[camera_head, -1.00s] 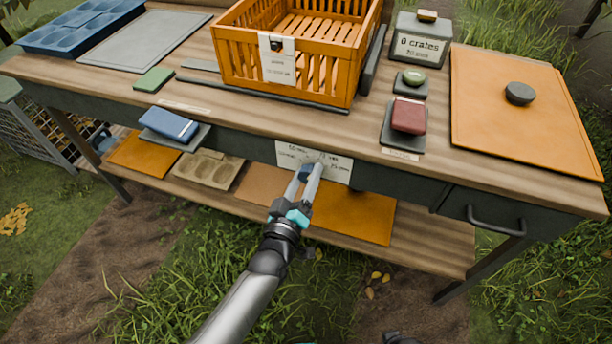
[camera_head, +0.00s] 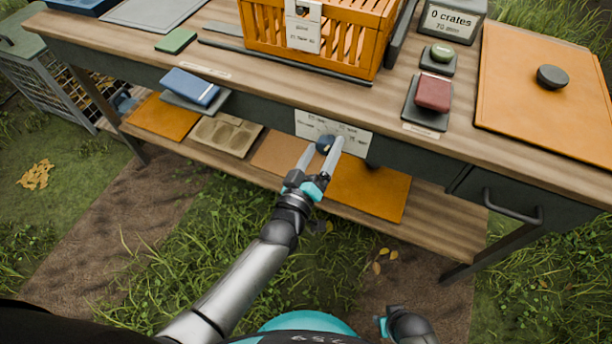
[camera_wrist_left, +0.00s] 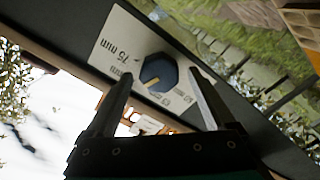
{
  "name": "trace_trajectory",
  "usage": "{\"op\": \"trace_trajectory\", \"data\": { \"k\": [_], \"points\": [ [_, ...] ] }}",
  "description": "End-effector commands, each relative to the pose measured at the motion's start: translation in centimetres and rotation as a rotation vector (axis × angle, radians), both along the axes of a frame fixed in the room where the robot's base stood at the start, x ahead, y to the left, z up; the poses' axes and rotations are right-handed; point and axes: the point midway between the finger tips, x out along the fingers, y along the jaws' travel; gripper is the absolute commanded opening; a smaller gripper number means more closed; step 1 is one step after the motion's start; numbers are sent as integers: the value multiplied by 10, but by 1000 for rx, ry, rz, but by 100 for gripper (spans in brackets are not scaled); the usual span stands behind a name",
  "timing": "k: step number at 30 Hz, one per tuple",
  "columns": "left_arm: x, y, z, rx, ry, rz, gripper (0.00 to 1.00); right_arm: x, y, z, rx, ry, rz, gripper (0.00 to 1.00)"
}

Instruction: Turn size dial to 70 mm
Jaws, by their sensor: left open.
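The size dial, a dark blue knob (camera_head: 325,144), sits on a white label plate (camera_head: 352,140) on the bench's front edge. In the left wrist view the dial (camera_wrist_left: 158,72) shows a pale pointer aimed at the plate's lower left part. A "75 mm" mark is readable on the plate (camera_wrist_left: 113,45); the mark nearest the pointer is not clear. My left gripper (camera_head: 324,151) is open, its fingers on either side of the dial; contact cannot be told. Part of my right arm shows at the bottom edge; its fingers are not visible.
An orange crate (camera_head: 372,50) stands on the bench top. A sign (camera_head: 452,20) reads "0 crates" above a smaller, blurred line. A red block (camera_head: 433,92), a blue block (camera_head: 190,86) and a drawer handle (camera_head: 512,207) are near the front edge. A shelf (camera_head: 440,225) lies below.

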Motion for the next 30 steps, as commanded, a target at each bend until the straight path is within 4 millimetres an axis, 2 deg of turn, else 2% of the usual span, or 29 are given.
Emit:
{"op": "trace_trajectory", "data": {
  "k": [8, 21, 25, 30],
  "points": [
    [-37, 12, 1, 1, 3, -1, 88, -21, -16, -13, -16, 10, 1, 50],
    [-111, 35, 1, 1, 3, -1, 88, -55, -41, -22, -37, 12, 0, 50],
    [-128, 41, 0, 2, 3, -2, 88, -62, -45, -23, -40, 12, 0, 50],
    [-138, 44, 0, 0, 1, -1, 88, -66, -47, -23, -42, 12, 0, 50]
  ]
}}
